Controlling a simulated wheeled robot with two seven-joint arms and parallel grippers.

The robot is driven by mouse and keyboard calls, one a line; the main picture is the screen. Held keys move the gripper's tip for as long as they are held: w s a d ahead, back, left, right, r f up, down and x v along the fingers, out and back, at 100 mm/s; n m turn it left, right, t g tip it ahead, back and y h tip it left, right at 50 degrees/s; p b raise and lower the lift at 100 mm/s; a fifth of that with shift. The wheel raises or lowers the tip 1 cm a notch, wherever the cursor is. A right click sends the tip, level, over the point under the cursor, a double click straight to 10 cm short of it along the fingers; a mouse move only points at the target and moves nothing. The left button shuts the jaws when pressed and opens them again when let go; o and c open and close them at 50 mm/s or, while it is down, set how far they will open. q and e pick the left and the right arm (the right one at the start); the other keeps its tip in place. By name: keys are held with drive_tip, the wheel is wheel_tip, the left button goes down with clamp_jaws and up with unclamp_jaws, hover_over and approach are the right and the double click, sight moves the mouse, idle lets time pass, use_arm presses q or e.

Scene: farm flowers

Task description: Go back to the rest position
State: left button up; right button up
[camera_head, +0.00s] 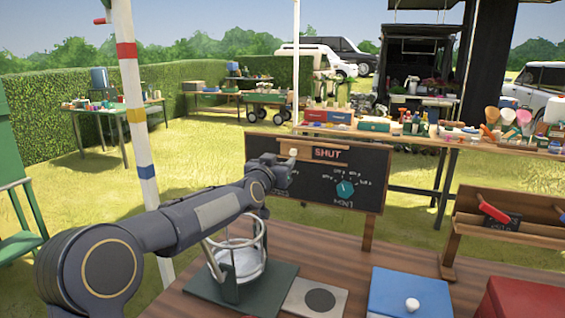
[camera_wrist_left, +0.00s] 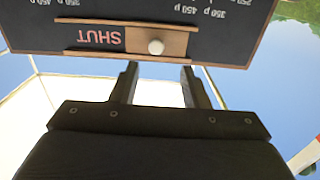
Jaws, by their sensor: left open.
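My left arm reaches in from the left over the wooden table, and its gripper (camera_head: 284,170) is in front of the left part of a dark chalkboard (camera_head: 315,196). In the left wrist view the gripper (camera_wrist_left: 158,72) is open, with nothing between its two fingers. Beyond the fingertips is a wooden slider strip with a white knob (camera_wrist_left: 156,47) and the word SHUT (camera_wrist_left: 98,36). The knob lines up with the gap between the fingers, apparently clear of them. The gripper hides part of the board in the head view. My right gripper is not in view.
Below the arm on the table (camera_head: 300,268) are a wire-framed holder (camera_head: 236,262) on a dark green base, a grey plate with a dark disc (camera_head: 320,300) and a blue board with a white knob (camera_head: 410,290). A red box (camera_head: 525,298) is at right. A striped pole (camera_head: 133,100) stands at left.

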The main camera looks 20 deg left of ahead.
use_arm(q)
drive_tip(key=shift+r, duration=0.1)
drive_tip(key=s+d+f+g+h+p, duration=0.15)
drive_tip(key=s+g+p, duration=0.35)
drive_tip(key=s, duration=1.6)
drive_tip(key=s+d+f+g+p, duration=0.1)
drive_tip(key=s+f, duration=0.3)
drive_tip(key=s, duration=0.5)
drive_tip(key=s+d+f+n+g+h+p, duration=0.1)
drive_tip(key=s+d+f+g, duration=0.1)
drive_tip(key=s, duration=0.7)
drive_tip(key=s+d+f+n+g+p, duration=0.1)
drive_tip(key=s+f+g, duration=0.3)
drive_tip(key=s, duration=0.4)
drive_tip(key=shift+s+d+f+h+p, duration=0.35)
drive_tip(key=shift+f+p, duration=0.25)
drive_tip(key=shift+f, duration=0.25)
